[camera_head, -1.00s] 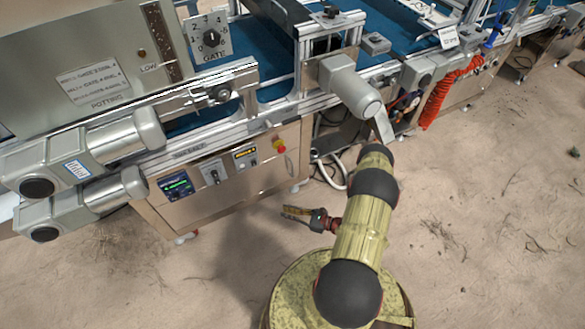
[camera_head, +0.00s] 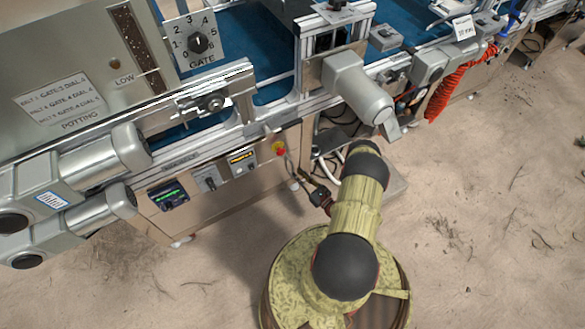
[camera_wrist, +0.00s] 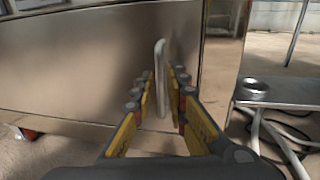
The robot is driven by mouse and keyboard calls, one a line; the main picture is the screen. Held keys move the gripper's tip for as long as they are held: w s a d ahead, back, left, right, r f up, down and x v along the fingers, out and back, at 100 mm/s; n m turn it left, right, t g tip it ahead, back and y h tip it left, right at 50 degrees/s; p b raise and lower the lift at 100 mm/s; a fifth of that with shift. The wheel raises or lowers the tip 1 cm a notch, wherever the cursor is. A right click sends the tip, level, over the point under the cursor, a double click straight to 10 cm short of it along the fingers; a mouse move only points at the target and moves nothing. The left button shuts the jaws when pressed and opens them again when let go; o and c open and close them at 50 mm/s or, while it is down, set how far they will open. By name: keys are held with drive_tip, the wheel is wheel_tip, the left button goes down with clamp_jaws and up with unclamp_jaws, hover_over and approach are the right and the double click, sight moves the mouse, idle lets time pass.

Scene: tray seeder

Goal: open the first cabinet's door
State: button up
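The cabinet (camera_head: 225,200), a tan metal box with a control panel, stands under the machine at the left of the head view. Its front panel (camera_wrist: 75,70) fills the left of the wrist view and looks shut. A pale upright bar handle (camera_wrist: 160,75) stands out from it near the right edge. My gripper (camera_wrist: 164,82) is open, with one yellow-and-black finger on each side of the handle in the picture. I cannot tell how deep the handle sits between them or whether they touch it. In the head view my gripper (camera_head: 309,184) is small beside the cabinet's right end.
The panel carries a green-lit display (camera_head: 169,195), a dial (camera_head: 207,179) and a red stop button (camera_head: 279,148). Grey motors (camera_head: 75,165) jut out at left. Cables and a grey metal plate (camera_wrist: 285,92) lie right of the cabinet. The sandy floor in front is clear.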

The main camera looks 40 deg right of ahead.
sight(293, 169)
drive_tip(key=shift+w+b, duration=0.6)
drive_tip(key=shift+w, duration=1.8)
clamp_jaws()
